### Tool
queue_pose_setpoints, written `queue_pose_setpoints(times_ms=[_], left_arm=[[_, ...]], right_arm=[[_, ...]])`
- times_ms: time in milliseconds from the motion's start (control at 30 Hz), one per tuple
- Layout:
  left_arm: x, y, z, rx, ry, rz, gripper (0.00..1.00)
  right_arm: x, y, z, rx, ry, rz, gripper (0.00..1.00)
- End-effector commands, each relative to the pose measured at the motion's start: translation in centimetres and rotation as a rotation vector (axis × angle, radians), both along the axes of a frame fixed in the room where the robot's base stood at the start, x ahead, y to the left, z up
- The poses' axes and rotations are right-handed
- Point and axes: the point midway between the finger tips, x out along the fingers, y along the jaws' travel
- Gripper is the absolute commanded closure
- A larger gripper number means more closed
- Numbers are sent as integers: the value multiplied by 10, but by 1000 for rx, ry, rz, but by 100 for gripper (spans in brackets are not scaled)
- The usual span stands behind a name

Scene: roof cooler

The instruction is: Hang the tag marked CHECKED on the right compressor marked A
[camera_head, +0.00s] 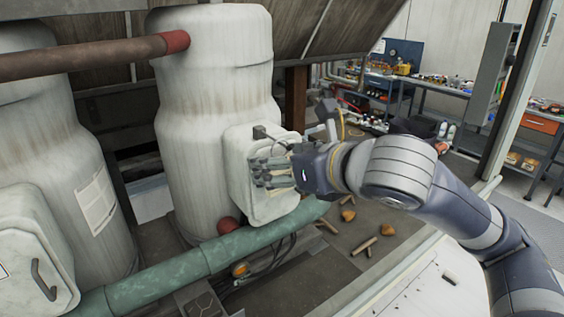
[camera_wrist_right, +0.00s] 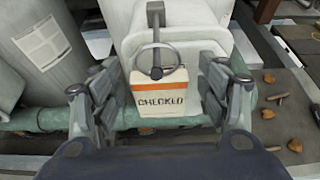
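The right compressor (camera_head: 215,90) is a tall, stained white tank with a pale box (camera_head: 240,165) on its front. No letter A is readable on it. My right gripper (camera_head: 268,172) is in front of this box and hides part of it. In the right wrist view, its fingers (camera_wrist_right: 162,88) are spread wide to both sides. Between them is the white tag (camera_wrist_right: 160,90) with an orange band, reading CHECKED upright. Its grey ring (camera_wrist_right: 137,58) is at the box's dark handle (camera_wrist_right: 155,20) and appears looped around it. The fingers appear apart from the tag. My left gripper is out of view.
A second compressor (camera_head: 45,130) with a similar handled box (camera_head: 30,245) stands at the left. A green pipe (camera_head: 180,272) runs low in front of both, and a rusty pipe (camera_head: 80,58) joins the right tank's top. Loose debris (camera_head: 362,228) lies right of the box.

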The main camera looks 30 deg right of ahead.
Motion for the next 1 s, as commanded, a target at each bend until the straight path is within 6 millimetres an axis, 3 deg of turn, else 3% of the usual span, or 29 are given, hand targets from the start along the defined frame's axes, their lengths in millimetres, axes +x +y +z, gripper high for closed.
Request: queue_pose_setpoints(times_ms=[367,1000], left_arm=[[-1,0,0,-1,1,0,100],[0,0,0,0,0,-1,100]], right_arm=[[1,0,8,1,-3,0,31],[0,0,89,0,-3,0,31]])
